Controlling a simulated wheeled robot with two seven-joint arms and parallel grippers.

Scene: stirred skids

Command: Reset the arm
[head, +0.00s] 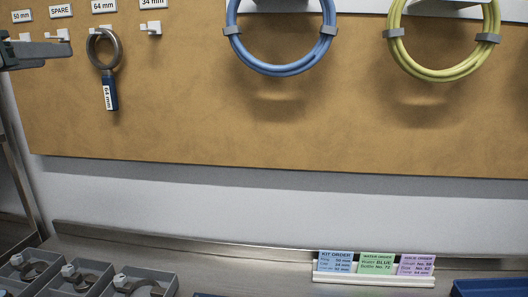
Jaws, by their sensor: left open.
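My left gripper (62,52) shows at the upper left edge as dark grey finger parts in front of the tan board. It is open, and I see nothing between its fingers. The rest of my left arm is outside the picture. To its right, a metal ring with a blue tag reading 64 mm (110,92) hangs on the board, apart from the gripper. My right gripper is not in view.
The tan board (200,125) carries white hooks, a blue hose coil (282,68) and a yellow-green one (445,75). Below, the metal bench holds grey bins with clamps (140,284), a card holder (372,280) and blue trays (490,288). Space before the lower board is clear.

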